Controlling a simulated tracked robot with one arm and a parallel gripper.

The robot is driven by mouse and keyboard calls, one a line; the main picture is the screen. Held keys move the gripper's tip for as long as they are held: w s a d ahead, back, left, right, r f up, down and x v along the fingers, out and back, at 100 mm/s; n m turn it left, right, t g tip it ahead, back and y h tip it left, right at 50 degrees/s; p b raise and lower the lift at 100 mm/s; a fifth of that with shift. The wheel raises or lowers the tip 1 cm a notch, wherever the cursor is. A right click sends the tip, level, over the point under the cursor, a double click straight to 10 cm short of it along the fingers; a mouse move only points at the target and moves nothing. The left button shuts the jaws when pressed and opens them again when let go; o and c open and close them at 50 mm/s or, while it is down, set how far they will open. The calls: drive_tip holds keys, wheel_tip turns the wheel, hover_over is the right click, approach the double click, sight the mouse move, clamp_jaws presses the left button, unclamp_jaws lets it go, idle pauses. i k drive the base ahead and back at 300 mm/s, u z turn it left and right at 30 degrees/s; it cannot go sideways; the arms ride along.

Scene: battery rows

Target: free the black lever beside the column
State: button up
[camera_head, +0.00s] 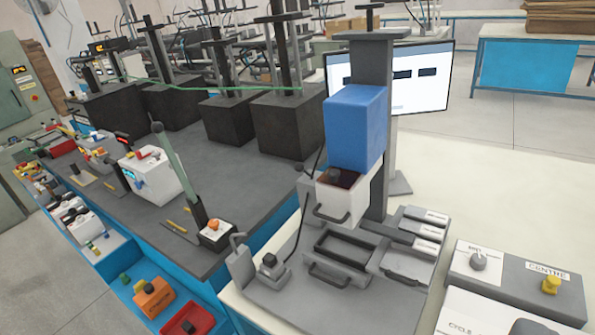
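A grey column (371,70) stands upright on a grey fixture plate (345,312) right of centre. A blue block (353,128) is on its front. Below it is a white drawer-like box (340,198) with a dark handle and a dark opening. Just left of the column, a small dark lever-like part (302,168) shows close to a hanging black cable; I cannot tell for sure that it is the black lever or what holds it. A black knob on a small grey block (270,265) and a bent grey handle (239,246) sit lower left. My gripper is not in view.
Control boxes (510,275) with knobs stand at the right. A monitor (418,80) is behind the column. Several dark blocks with upright posts (287,120) line the dark bench to the left. Coloured bins (153,297) are lower left.

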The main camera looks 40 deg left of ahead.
sight(299, 166)
drive_tip(key=z, duration=0.4)
drive_tip(key=k, duration=1)
drive_tip(key=u, duration=1.05)
drive_tip(key=i, duration=1.65)
drive_tip(key=z, duration=0.05)
